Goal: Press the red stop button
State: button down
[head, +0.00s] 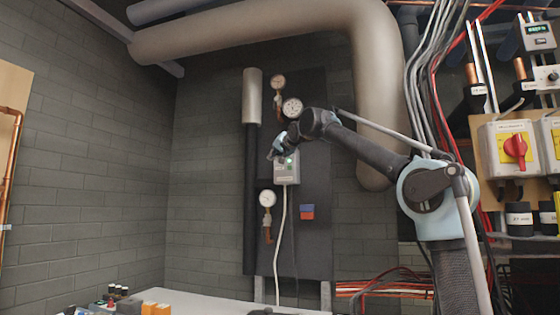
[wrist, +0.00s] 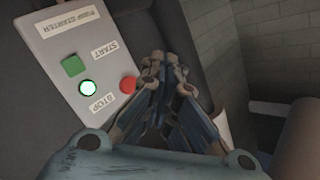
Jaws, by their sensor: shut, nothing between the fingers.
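The red stop button (wrist: 128,85) is round and sits on a light grey starter box (wrist: 105,45), by a STOP label (wrist: 101,103). My gripper (wrist: 166,66) is shut and empty. In the wrist view its fingertips are just right of and above the red button, close to it; I cannot tell whether they touch it. In the head view my gripper (head: 276,153) is at the box's upper left, and the box (head: 288,178) hangs on a dark panel. The red button cannot be made out there.
A green square button (wrist: 73,66) and a lit round lamp (wrist: 88,88) share the box face. Gauges (head: 292,108) and (head: 267,198) flank the box. A thick pipe (head: 372,100) runs right of the panel. A red rotary switch (head: 515,147) is far right.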

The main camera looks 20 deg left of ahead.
jog(key=shift+w+d, duration=0.15)
jog(key=shift+w, duration=1.75)
jog(key=shift+w, duration=0.6)
dwell(1.0)
jog(key=shift+s, duration=0.75)
jog(key=s, duration=0.5)
jog(key=shift+a, duration=0.25)
dwell(0.4)
dwell(0.7)
